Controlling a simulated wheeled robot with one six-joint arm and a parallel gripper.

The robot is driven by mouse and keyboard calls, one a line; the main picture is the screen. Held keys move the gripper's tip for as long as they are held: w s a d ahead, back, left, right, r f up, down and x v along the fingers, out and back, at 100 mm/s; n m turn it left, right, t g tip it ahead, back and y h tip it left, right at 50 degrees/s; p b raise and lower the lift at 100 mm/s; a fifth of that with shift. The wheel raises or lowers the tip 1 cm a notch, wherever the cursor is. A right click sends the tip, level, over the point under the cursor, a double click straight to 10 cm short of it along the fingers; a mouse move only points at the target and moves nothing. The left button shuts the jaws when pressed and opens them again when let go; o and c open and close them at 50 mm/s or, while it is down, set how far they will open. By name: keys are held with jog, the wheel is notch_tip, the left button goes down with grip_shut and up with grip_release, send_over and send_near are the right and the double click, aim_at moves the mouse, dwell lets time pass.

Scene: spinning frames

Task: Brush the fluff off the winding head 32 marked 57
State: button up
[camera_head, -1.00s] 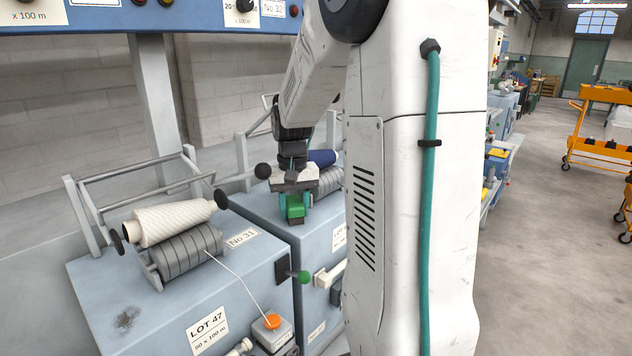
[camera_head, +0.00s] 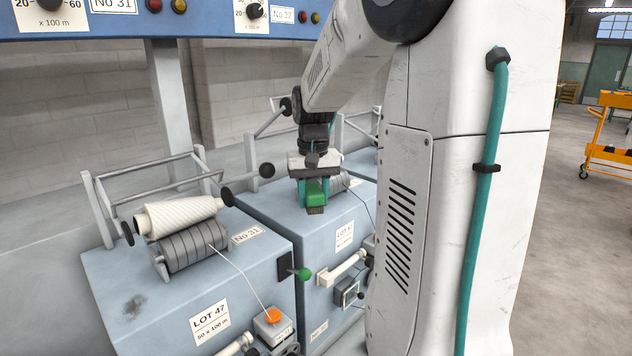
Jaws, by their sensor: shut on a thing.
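My gripper (camera_head: 315,184) is shut on a green brush (camera_head: 317,194) with its bristles pointing down. It holds the brush over the blue-grey winding head (camera_head: 325,232) right of head No 31, in front of that head's grey grooved drum (camera_head: 340,182). Whether the bristles touch the top I cannot tell. The Lot label (camera_head: 345,236) on this head's front is too small to read surely. The panel plate above reads No 32 (camera_head: 283,15). I see no fluff on this head; the brush and gripper hide part of its top.
Head No 31 (camera_head: 190,285), marked LOT 47, stands at left with a cream yarn package (camera_head: 178,214) and a dark grey smudge (camera_head: 133,305) on its top. An orange trolley (camera_head: 608,125) stands far right on open floor.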

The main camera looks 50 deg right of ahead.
jog(key=shift+r, duration=1.7)
